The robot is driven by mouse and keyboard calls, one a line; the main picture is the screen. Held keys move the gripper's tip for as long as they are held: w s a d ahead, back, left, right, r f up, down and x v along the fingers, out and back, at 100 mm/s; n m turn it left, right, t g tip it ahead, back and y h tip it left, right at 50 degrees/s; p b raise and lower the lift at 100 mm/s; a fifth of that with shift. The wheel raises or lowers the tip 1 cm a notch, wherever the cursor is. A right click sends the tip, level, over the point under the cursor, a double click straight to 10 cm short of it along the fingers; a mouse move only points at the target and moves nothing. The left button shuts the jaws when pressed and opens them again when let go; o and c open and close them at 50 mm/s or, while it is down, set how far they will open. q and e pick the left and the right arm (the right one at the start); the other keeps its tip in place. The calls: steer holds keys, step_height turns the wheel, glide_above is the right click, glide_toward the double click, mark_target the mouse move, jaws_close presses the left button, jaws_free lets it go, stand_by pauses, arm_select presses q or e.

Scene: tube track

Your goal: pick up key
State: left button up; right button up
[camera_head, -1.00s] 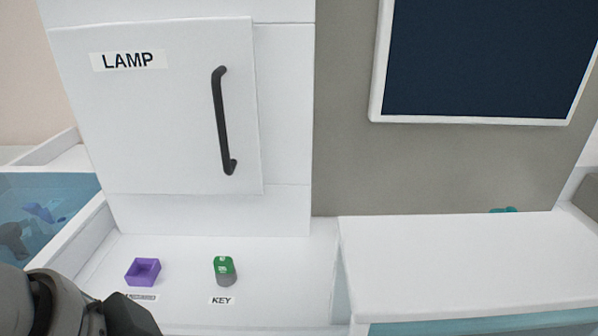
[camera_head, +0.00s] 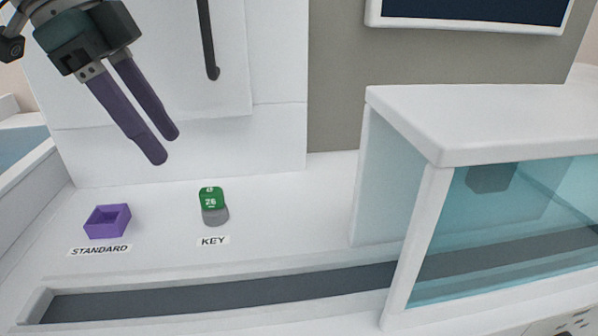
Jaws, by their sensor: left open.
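The key (camera_head: 211,201) is a small piece with a green top marked 26 and a grey round base. It sits on the white surface just behind a label (camera_head: 213,240) reading KEY. My left gripper (camera_head: 166,150) comes in from the upper left with two purple fingers pointing down and right. The fingers are parted and empty, above and to the left of the key, not touching it. My right gripper does not show.
A purple open box (camera_head: 107,221) sits left of the key behind a STANDARD label (camera_head: 100,250). A dark channel (camera_head: 230,292) runs along the front. A white housing with a clear teal panel (camera_head: 520,220) stands at the right. A cabinet door with a dark handle (camera_head: 208,40) is behind.

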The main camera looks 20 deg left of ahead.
mark_target(206, 190)
arm_select(q)
steer(key=x, duration=0.6)
steer(key=b+x, duration=0.1)
steer(key=x, duration=0.2)
steer(key=shift+w+f, duration=0.25)
steer(key=shift+w, duration=0.2)
jaws_close()
stand_by(0.9)
